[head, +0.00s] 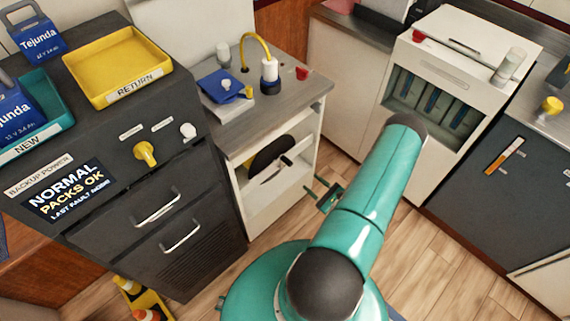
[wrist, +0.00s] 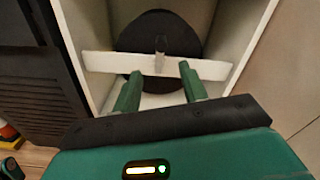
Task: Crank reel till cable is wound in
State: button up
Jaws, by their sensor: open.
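The reel (head: 265,155) is a black disc inside the open white cabinet under the counter; it also shows in the wrist view (wrist: 150,35). My gripper (head: 328,193) is in front of the cabinet opening. Its green fingers (wrist: 160,76) are apart and empty, one on each side of the handle's line in the picture. I cannot tell contact; they look short of the handle. A yellow cable (head: 262,42) arches over the counter to a white and blue plug.
The cabinet side walls (wrist: 242,40) flank the reel closely. A dark cabinet with drawer handles (head: 158,208) stands to the left. A white unit with a slotted bay (head: 432,102) stands to the right.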

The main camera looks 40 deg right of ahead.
aim_at(291, 165)
jog(key=w, duration=1.3)
jog(key=shift+w+a, duration=0.1)
jog(key=shift+w, duration=0.2)
grip_shut()
